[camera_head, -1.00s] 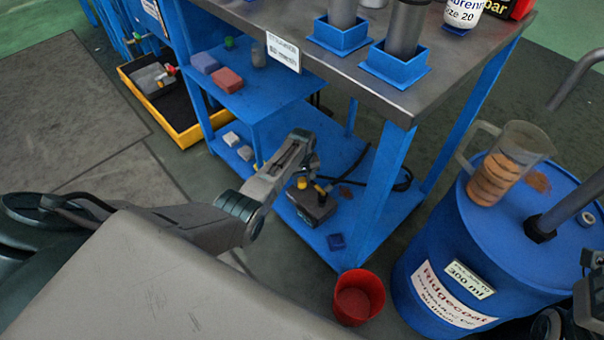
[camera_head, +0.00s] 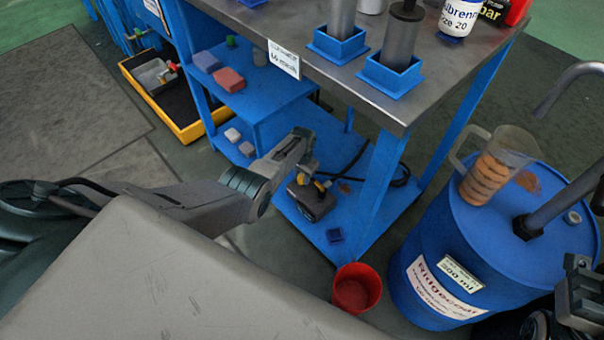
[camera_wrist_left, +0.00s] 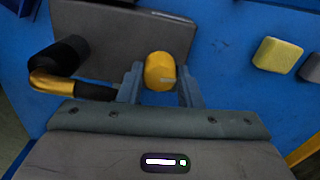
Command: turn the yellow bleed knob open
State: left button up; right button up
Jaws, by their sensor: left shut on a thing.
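The yellow bleed knob (camera_wrist_left: 160,70) sits on a dark grey unit (camera_wrist_left: 115,38) on the cart's lower blue shelf. My left gripper (camera_wrist_left: 159,86) has a finger on either side of the knob and is shut on it. A short pale mark on the knob lies nearly level in the wrist view. In the head view the left gripper (camera_head: 303,170) reaches down over the unit (camera_head: 313,203), and its wrist hides part of the shelf. A brass elbow with a black hose end (camera_wrist_left: 55,72) is beside the knob. My right gripper (camera_head: 582,295) is partly visible at the right edge; its jaws are unclear.
A cart post (camera_head: 383,180) stands right of the unit. A red cup (camera_head: 357,289) is on the floor by a blue drum (camera_head: 408,270) carrying a jug (camera_head: 497,165). Small blocks (camera_head: 233,135) lie on the shelf left of the gripper. The steel top (camera_head: 345,75) overhangs behind.

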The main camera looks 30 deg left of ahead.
pick_arm(q)
jog(key=m, duration=0.3)
jog(key=shift+m, duration=0.3)
jog(key=m, duration=0.2)
jog(key=shift+m, duration=0.4)
jog(key=m, duration=0.3)
jog(key=shift+p, duration=0.3)
jog(key=shift+m, duration=2.2)
jog(key=o, duration=1)
